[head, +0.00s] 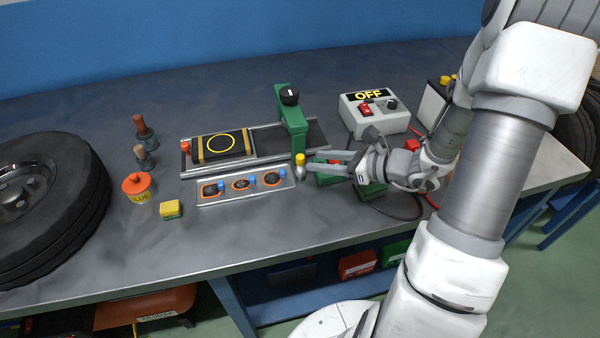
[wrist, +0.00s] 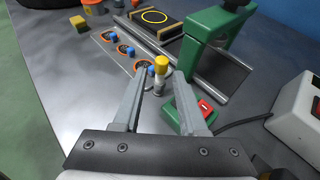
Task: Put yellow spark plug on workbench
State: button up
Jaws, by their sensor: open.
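The yellow spark plug (head: 300,161) has a yellow top and a metallic lower part. It stands upright by the right end of the metal tray (head: 200,198); I cannot tell whether it rests on tray or bench. It also shows in the wrist view (wrist: 161,65). My gripper (head: 308,165) is open, its fingertips pointing at the plug from the right. In the wrist view the plug shows between and just beyond the fingertips (wrist: 159,76), not clamped. The grey workbench (head: 245,230) lies under everything.
The tray holds several round orange-and-black parts with blue pieces. A green press (head: 291,125) stands behind the plug. A yellow-green block (head: 170,209) and a wheel (head: 45,200) are left. The front bench is clear.

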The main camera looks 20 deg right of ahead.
aim_at(300, 168)
jog(key=x, duration=0.9)
jog(key=shift+w+a+f+b, duration=0.2)
jog(key=shift+w+b, duration=0.1)
jog(key=shift+b, duration=0.1)
jog(key=shift+d, duration=0.1)
grip_shut()
